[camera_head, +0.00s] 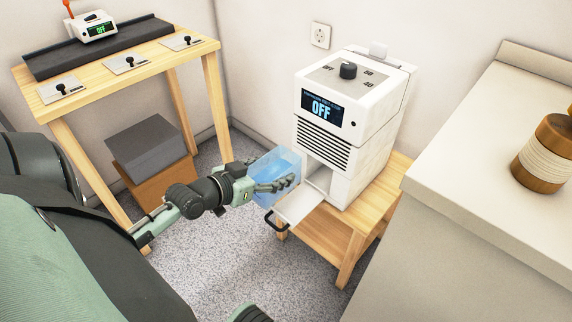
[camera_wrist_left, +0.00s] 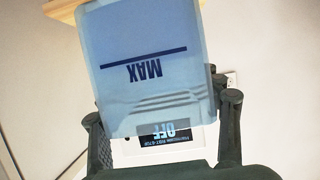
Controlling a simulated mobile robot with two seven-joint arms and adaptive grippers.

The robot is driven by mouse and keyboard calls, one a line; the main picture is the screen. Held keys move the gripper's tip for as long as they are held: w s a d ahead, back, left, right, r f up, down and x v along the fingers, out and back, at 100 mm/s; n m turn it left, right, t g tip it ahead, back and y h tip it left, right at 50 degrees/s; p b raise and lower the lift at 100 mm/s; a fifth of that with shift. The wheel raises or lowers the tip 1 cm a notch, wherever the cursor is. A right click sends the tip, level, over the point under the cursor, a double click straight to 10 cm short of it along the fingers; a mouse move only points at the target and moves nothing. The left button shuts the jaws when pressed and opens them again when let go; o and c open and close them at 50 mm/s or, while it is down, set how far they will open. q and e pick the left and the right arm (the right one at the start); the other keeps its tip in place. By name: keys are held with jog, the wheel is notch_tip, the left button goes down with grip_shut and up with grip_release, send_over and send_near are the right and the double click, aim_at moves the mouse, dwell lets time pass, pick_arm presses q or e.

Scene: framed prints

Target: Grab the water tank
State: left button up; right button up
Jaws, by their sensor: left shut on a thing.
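The water tank (camera_head: 274,171) is a translucent blue box. My left gripper (camera_head: 277,184) is shut on it and holds it in front of the white machine (camera_head: 345,135), above the floor. In the left wrist view the tank (camera_wrist_left: 150,90) fills the middle, with a "MAX" line upside down, between the two fingers of my gripper (camera_wrist_left: 160,128). The machine has a dark display reading "OFF" and a knob on top. Its lower front door (camera_head: 300,206) is folded down, and an empty opening shows behind it. My right gripper is not in view.
The machine stands on a low wooden table (camera_head: 352,240). A wooden stand (camera_head: 130,72) with switches and a small "OFF" device is at the left. A grey box (camera_head: 147,150) sits under it. A pale counter (camera_head: 480,170) with a wooden jar (camera_head: 546,152) is at the right.

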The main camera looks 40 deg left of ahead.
pick_arm(q)
jog(key=shift+s+a+r, duration=0.75)
jog(key=shift+s+r, duration=0.05)
jog(key=shift+s, duration=0.1)
jog(key=shift+s+a+r, duration=0.75)
jog(key=shift+s, duration=0.15)
jog(key=shift+c, duration=0.2)
